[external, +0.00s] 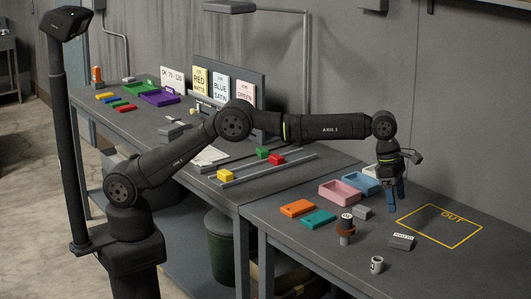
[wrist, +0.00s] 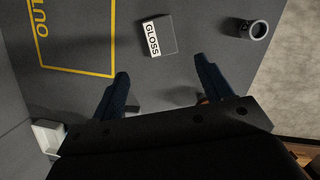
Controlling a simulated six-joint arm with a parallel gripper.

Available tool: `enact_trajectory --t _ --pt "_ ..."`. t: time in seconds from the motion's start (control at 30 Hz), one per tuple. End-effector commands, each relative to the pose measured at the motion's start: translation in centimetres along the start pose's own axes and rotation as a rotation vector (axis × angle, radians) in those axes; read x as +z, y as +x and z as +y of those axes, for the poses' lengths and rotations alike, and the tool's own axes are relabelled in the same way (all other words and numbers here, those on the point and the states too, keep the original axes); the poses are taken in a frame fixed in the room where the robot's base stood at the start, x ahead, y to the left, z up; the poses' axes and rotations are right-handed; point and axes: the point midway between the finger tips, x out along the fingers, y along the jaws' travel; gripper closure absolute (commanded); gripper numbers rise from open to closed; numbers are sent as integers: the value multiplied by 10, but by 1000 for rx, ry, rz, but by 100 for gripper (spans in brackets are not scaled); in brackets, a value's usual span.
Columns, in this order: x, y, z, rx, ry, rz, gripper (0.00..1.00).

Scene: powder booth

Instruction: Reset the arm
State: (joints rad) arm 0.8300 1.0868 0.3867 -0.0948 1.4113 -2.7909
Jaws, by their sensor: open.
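My gripper (external: 396,196) hangs pointing down over the right-hand table, at the end of my outstretched arm. It shows at the bottom of the wrist view (wrist: 165,92), with its two dark blue fingers apart and nothing between them. In the wrist view, a grey block with a white GLOSS label (wrist: 158,36) lies on the table beyond the fingertips. The same block (external: 401,242) lies in front of the yellow OUT outline (external: 440,226) in the external view.
Pink (external: 340,192) and blue (external: 362,182) trays stand left of my gripper. Orange (external: 297,208) and teal (external: 318,218) plates, a dark-topped cylinder (external: 347,222) and a small white cup (external: 377,265) lie nearer the front. Colored blocks sit between rails (external: 268,170). Sign cards (external: 220,87) stand at the back.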

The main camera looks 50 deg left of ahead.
Motion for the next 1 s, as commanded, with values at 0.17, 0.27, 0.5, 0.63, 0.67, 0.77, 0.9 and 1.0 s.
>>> enact_trajectory --t 0.17,0.27,0.5,0.63,0.67,0.77,0.9,1.0 --pt "-1 13 0 -1 0 3 28" --pt "-1 28 0 -1 0 3 28" --pt "-1 76 0 -1 0 3 28" --pt "-1 103 0 -1 0 4 28" --pt "-1 109 0 -1 0 4 28" --pt "-1 126 0 -1 0 2 28" --pt "6 102 0 1 0 -3 28" --pt "8 93 0 0 0 -1 28"
